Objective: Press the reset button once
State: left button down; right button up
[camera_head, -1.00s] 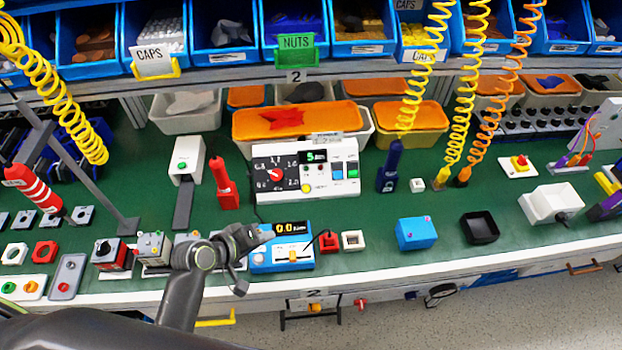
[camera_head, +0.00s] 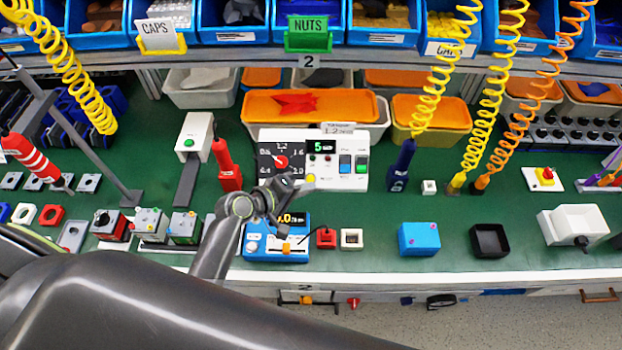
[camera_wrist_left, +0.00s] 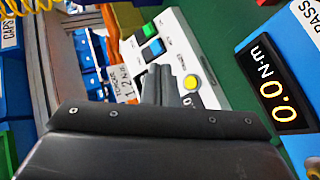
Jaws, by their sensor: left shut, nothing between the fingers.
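The white control panel (camera_head: 345,183) stands on the green bench with a dark dial face, a red knob (camera_head: 281,161), a green "5" display and several buttons. A round yellow button (camera_head: 311,178) sits low on its face; in the left wrist view the yellow button (camera_wrist_left: 192,82) has small lettering beside it, hard to read. My left gripper (camera_head: 298,186) is shut and empty, just left of and below the yellow button, covering the panel's lower left part. In the left wrist view its fingertips (camera_wrist_left: 160,85) are near the button; contact cannot be told.
A blue meter box (camera_head: 262,247) reading 0.0 N·m stands in front of the panel, under my left arm. A red screwdriver (camera_head: 228,170) stands to the left, a dark blue one (camera_head: 402,165) to the right. Orange-lidded bins (camera_head: 310,108) are behind. The bench between panel and blue box (camera_head: 419,238) is partly clear.

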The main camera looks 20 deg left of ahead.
aim_at(311, 179)
pick_arm(q)
jog(key=w+f+b, duration=0.2)
jog(key=w+a+f+b, duration=0.1)
jog(key=w+f+b, duration=0.1)
jog(key=f+b, duration=0.1)
jog(key=shift+w+a+b, duration=0.1)
jog(key=shift+w+b, duration=0.05)
jog(key=shift+b, duration=0.15)
jog(key=shift+w+a+f+b, duration=0.2)
jog(key=shift+w+f+b, duration=0.35)
jog(key=shift+w, duration=0.1)
jog(key=shift+r, duration=0.1)
jog(key=shift+w, duration=0.1)
dwell(1.3)
jog(key=shift+w+a+f, duration=0.1)
jog(key=shift+w+f, duration=0.1)
jog(key=shift+f, duration=0.1)
jog(key=shift+w+f+b, duration=0.25)
jog(key=shift+f+b, duration=0.05)
jog(key=shift+b, duration=0.2)
dwell(0.4)
dwell(0.3)
jog(key=shift+s+r+p, duration=0.55)
jog(key=shift+r+p, duration=0.05)
jog(key=shift+p, duration=0.3)
